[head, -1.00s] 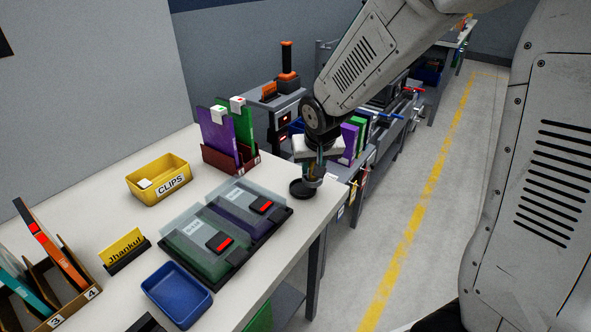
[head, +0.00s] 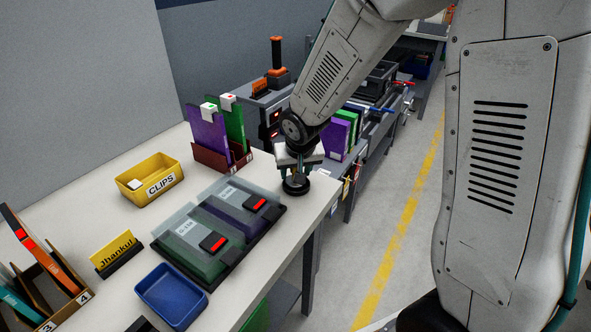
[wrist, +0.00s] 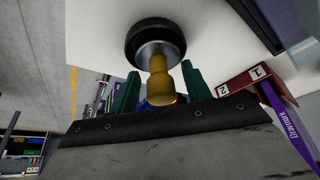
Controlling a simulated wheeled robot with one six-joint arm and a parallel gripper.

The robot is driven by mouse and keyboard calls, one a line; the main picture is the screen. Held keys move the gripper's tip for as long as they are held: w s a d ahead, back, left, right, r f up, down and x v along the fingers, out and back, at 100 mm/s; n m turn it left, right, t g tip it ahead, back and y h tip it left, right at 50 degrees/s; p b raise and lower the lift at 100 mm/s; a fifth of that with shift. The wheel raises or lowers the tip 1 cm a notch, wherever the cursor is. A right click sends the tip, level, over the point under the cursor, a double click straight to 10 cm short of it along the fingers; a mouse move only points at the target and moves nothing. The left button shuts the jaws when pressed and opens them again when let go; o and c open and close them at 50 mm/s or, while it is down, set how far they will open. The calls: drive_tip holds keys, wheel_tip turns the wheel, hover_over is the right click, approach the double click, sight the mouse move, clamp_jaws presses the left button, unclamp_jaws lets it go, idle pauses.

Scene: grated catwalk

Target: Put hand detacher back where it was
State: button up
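A tool with a round black base, a silver collar and a brass stem, which I take to be the hand detacher (head: 296,188), stands on the white table near its right edge. It also shows large in the wrist view (wrist: 156,40). My gripper (head: 297,172) is right above the black base, pointing down. In the wrist view its green fingers (wrist: 161,80) stand on either side of the brass stem, with a visible gap at the left finger. The gripper looks open around the stem.
A red holder (head: 212,157) with purple and green folders stands close behind and left of my gripper. A black tray (head: 236,258) with folders lies in front. A yellow CLIPS bin (head: 165,193), a blue tray (head: 170,300) and a nameplate (head: 115,250) are further left.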

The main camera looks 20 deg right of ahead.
drive_tip(key=shift+s+r, duration=0.1)
drive_tip(key=shift+r, duration=0.4)
drive_tip(key=d+v, duration=0.1)
drive_tip(key=v, duration=1)
drive_tip(key=s+d+r+n+g, duration=0.1)
drive_tip(key=s+r, duration=0.2)
drive_tip(key=s, duration=1)
drive_tip(key=s+d+r+g, duration=0.1)
drive_tip(key=s+r+g, duration=0.1)
drive_tip(key=s, duration=1.1)
drive_tip(key=shift+d+r+n+y, duration=0.3)
drive_tip(key=shift+r+n, duration=0.1)
drive_tip(key=shift+r, duration=0.5)
